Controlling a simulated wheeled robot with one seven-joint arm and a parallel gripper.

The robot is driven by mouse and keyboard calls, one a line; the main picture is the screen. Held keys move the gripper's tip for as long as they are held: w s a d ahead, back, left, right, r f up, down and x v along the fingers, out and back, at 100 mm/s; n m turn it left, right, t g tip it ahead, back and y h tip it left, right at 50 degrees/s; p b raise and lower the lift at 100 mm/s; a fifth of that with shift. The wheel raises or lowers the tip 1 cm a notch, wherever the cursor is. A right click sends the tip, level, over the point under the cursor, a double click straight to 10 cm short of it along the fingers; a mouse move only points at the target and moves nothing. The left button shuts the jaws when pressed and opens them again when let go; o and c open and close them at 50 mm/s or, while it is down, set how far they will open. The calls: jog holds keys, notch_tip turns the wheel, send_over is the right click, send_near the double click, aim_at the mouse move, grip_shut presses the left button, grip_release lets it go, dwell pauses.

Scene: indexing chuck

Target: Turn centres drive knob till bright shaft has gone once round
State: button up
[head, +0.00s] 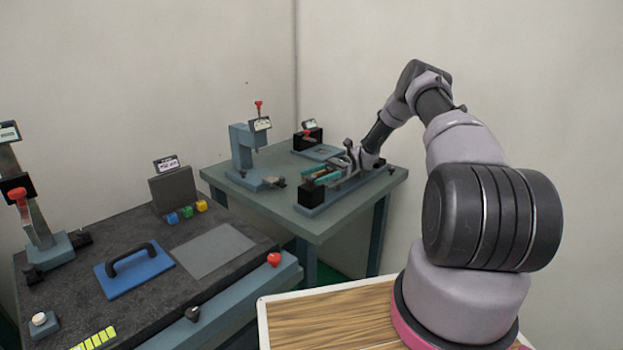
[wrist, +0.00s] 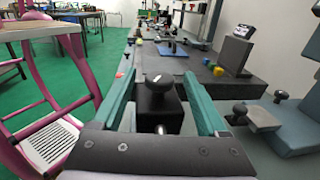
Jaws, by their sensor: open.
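A dark knob (wrist: 160,82) with a pale mark on its top sits on a dark block (wrist: 158,110) in the wrist view. A short bright shaft end (wrist: 160,129) shows low on the block's near side. My gripper (wrist: 160,76) is open, with one teal finger on each side of the block and a gap on both sides. In the head view my gripper (head: 318,175) is low over a blue-grey bed (head: 348,192) at the right of the far table; the knob is too small or hidden to make out there.
A blue-grey press (head: 243,150) with a red-tipped lever stands left on the far table (head: 312,222). A black unit (head: 307,139) stands behind. The near dark bench (head: 130,235) holds a blue plate (head: 134,274) with a handle, and coloured cubes (head: 187,212).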

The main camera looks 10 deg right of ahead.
jog(key=v, duration=0.5)
jog(key=shift+w+d, duration=0.2)
jog(key=shift+d, duration=0.1)
